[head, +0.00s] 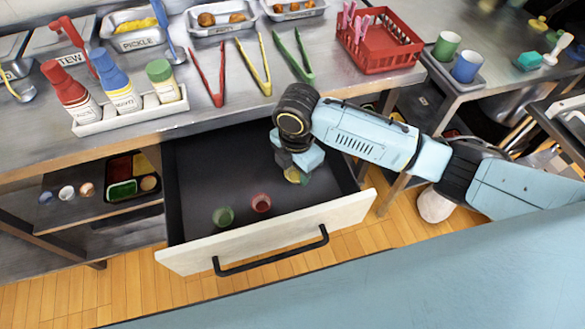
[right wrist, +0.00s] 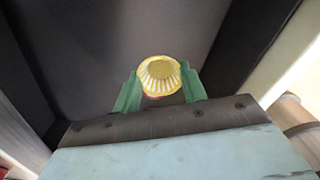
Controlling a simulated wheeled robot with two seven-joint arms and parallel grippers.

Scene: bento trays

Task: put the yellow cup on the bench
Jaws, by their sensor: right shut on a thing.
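The yellow cup (right wrist: 160,77) shows between the two green fingers of my right gripper (right wrist: 159,90) in the right wrist view. The gripper is shut on it. In the head view the yellow cup (head: 292,175) is partly hidden under my right gripper (head: 298,178), which reaches down inside the open drawer (head: 190,170). I cannot tell whether the cup touches the drawer floor. The bench (head: 205,112) is the steel worktop above and behind the drawer. My left gripper is not in view.
A green cup (head: 223,216) and a red cup (head: 261,203) stand in the drawer near its front. On the bench are a bottle rack (head: 130,118), red tongs (head: 208,76), yellow tongs (head: 254,68), green tongs (head: 295,60) and a red basket (head: 380,47). Bare bench shows along the front edge.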

